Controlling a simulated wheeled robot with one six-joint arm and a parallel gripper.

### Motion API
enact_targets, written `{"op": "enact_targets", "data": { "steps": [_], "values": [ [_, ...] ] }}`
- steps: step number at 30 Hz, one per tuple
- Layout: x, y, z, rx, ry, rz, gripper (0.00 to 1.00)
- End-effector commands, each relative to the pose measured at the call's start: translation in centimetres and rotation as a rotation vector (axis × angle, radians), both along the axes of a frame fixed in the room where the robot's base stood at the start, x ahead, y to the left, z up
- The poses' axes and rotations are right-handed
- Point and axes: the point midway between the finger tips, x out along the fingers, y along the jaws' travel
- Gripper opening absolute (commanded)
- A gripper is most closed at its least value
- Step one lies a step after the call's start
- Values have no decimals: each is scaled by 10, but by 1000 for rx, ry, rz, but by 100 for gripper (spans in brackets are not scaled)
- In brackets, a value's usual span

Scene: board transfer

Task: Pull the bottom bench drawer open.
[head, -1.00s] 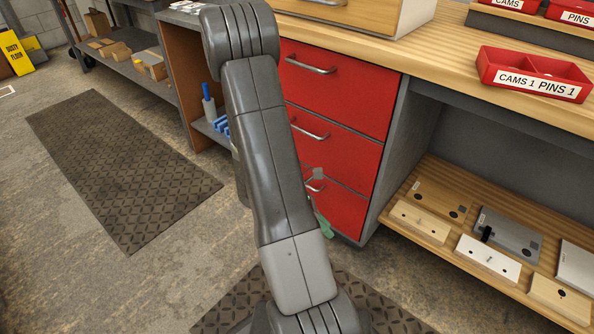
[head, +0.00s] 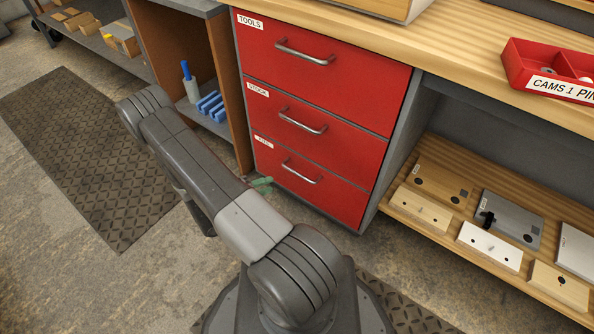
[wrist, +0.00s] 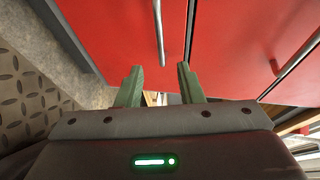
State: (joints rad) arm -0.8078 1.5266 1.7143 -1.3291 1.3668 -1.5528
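The bottom drawer (head: 325,195) of the red bench cabinet is shut, flush with the drawers above. Its silver bar handle (head: 302,172) is in plain view. In the wrist view, turned on its side, this handle (wrist: 159,32) lies beyond and above the fingertips. My gripper (head: 262,185) is just left of the bottom drawer, with its green fingers partly hidden by my arm. In the wrist view my gripper (wrist: 158,80) is open, with a gap between its fingers and nothing held. The fingers look apart from the handle.
The middle drawer (head: 275,105) and the top drawer (head: 355,70) are shut above. An open cubby with blue items (head: 210,104) stands left of the cabinet. A low wooden shelf with plates (head: 508,221) is at right. Floor in front shows a dark mat (head: 90,150).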

Motion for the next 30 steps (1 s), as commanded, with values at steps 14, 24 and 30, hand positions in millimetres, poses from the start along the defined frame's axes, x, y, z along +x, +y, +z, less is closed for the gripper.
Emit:
{"op": "enact_targets", "data": {
  "steps": [14,24,30],
  "values": [
    [34,-59,-14,2,-1,-10,34],
    [58,-98,-22,3,-2,-8,34],
    [65,-111,-24,3,-3,-6,34]
  ]
}}
